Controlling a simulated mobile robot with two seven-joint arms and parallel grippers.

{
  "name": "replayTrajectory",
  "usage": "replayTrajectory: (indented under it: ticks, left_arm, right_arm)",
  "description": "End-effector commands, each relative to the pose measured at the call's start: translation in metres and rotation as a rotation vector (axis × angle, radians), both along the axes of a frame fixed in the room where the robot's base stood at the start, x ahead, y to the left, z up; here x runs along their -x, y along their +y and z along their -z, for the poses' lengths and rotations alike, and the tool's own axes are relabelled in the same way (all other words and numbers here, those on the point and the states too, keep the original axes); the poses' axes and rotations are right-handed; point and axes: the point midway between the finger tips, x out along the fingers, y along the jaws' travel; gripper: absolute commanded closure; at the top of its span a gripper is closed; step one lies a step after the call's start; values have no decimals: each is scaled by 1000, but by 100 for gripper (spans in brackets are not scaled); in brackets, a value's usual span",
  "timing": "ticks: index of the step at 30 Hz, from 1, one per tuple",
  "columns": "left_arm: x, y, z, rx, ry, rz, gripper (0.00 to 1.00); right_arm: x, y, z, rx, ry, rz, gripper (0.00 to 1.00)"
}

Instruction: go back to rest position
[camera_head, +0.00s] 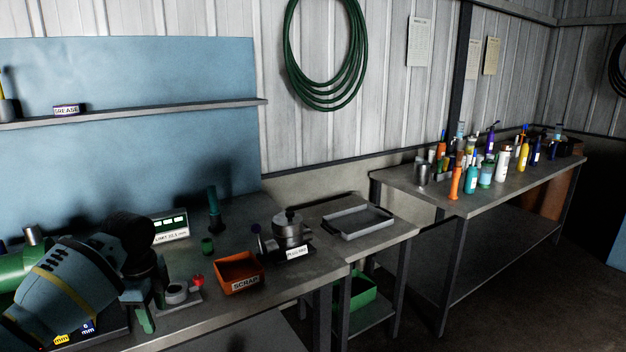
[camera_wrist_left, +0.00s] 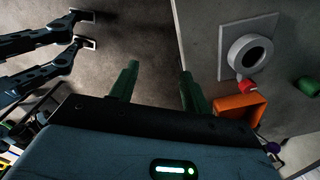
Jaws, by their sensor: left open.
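My left gripper (camera_head: 149,312) hangs at the lower left of the head view, at the front part of the workbench (camera_head: 225,305). In the left wrist view its two green fingers (camera_wrist_left: 158,90) stand apart with nothing between them. Behind the gap I see dark floor, with the bench edge just right of the fingers. The grey ring on its plate (camera_head: 176,293) is close to the right of the gripper and apart from it. My right gripper does not show in either view.
A grey tray (camera_head: 358,222) lies on a lower table. Several bottles (camera_head: 472,180) crowd the far table. Floor shows at the lower right.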

Motion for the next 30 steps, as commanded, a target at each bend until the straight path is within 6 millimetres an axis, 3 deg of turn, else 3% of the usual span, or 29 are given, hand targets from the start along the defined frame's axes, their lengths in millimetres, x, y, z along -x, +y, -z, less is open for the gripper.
replayTrajectory:
  ticks: [8,14,21,30]
  left_arm:
    - [14,-44,93,62,-68,-87,52]
    - [44,-87,172,159,-141,-205,52]
    - [96,-131,244,303,-222,-392,52]
    - [179,-159,298,477,-308,-678,52]
  right_arm:
    - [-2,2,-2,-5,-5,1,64]
    - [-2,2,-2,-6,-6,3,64]
    - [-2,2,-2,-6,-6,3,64]
    - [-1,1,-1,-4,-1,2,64]
